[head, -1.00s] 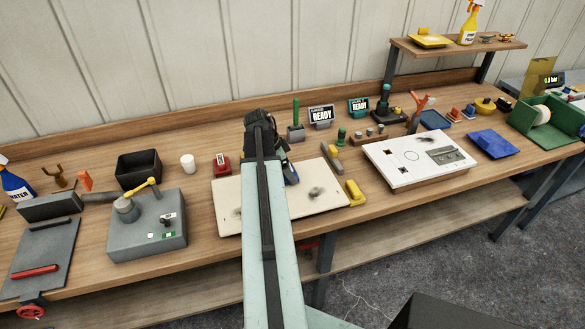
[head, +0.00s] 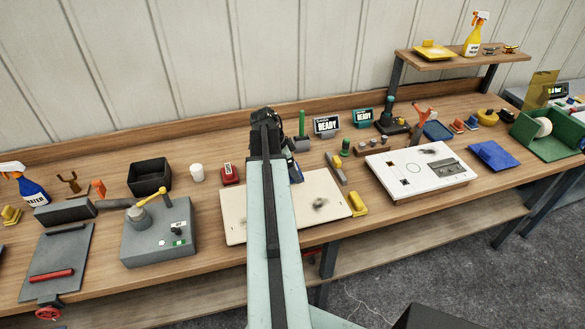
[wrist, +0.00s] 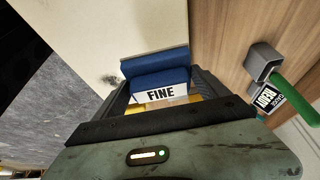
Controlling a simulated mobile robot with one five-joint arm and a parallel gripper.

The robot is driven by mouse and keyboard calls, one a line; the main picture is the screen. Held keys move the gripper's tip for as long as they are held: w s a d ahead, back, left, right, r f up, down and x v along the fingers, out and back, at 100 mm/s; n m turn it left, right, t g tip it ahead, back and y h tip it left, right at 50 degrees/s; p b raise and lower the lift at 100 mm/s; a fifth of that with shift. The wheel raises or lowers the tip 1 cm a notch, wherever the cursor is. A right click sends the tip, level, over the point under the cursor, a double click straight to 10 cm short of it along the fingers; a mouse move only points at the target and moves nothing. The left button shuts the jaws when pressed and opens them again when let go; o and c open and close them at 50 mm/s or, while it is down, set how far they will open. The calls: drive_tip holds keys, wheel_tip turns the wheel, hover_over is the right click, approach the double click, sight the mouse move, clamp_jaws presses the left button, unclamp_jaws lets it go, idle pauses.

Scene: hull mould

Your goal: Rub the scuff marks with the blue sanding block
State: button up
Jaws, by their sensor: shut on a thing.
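My gripper (wrist: 160,98) is shut on the blue sanding block (wrist: 158,68), which has a white label reading FINE. In the head view the block (head: 296,174) shows as a small blue patch beside my arm, over or near the back of the cream panel (head: 300,228). My arm covers the middle of the panel and most of my gripper. A dark scuff mark (head: 319,203) lies on the panel right of my arm. In the wrist view a smudge (wrist: 110,80) shows on the panel left of the block. I cannot tell whether the block touches the panel.
A yellow block (head: 359,203) stands at the panel's right edge, with a white board (head: 420,170) beyond it. A red device (head: 231,174) and a grey box (head: 158,232) are to the left. A green-handled tool (wrist: 278,85) stands nearby in the wrist view.

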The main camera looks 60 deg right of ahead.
wheel_tip(320, 180, up, 3)
drive_tip(key=p, duration=0.3)
drive_tip(key=shift+r, duration=0.1)
